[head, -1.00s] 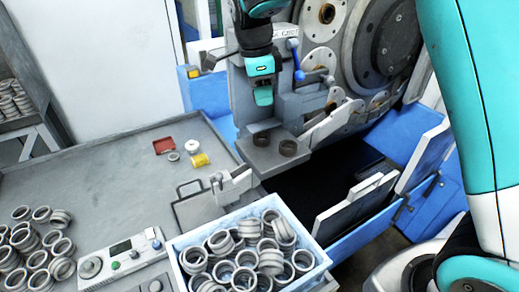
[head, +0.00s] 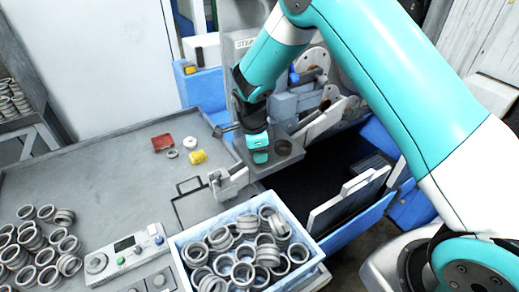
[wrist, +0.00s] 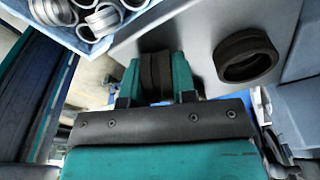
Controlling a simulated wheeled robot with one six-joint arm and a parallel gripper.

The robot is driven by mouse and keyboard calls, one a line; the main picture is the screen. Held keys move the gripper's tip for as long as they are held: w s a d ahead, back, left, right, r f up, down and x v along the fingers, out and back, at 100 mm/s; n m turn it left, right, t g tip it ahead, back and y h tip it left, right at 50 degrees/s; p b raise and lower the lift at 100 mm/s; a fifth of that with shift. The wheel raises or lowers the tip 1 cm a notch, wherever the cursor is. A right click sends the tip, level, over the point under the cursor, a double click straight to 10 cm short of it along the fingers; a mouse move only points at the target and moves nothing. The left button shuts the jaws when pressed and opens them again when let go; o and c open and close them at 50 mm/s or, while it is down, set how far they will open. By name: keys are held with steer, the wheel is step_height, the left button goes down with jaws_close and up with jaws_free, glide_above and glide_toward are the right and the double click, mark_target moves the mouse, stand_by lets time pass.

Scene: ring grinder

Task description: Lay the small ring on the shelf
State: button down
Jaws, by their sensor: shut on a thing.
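My gripper (head: 258,157) is low over the grey ledge (head: 291,158) of the grinder in the head view. In the wrist view its teal jaws (wrist: 157,82) are shut on a dark ring (wrist: 155,68), which shows side-on between them. The gripper hides this ring in the head view. I cannot tell whether the ring still touches the ledge. A second dark ring (head: 283,146) lies flat on the ledge, to the right of the gripper and apart from it; it also shows in the wrist view (wrist: 246,57). I cannot tell for sure which ring is the small one.
A light blue crate (head: 183,257) full of grey rings stands at the front. Several loose rings (head: 38,238) and a control box (head: 125,250) are on the grey table (head: 100,185). A rack (head: 30,110) with rings stands far left. Grinder parts (head: 305,95) rise behind the ledge.

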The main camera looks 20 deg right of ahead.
steer(key=shift+f, duration=0.15)
steer(key=c, duration=0.9)
jaws_free()
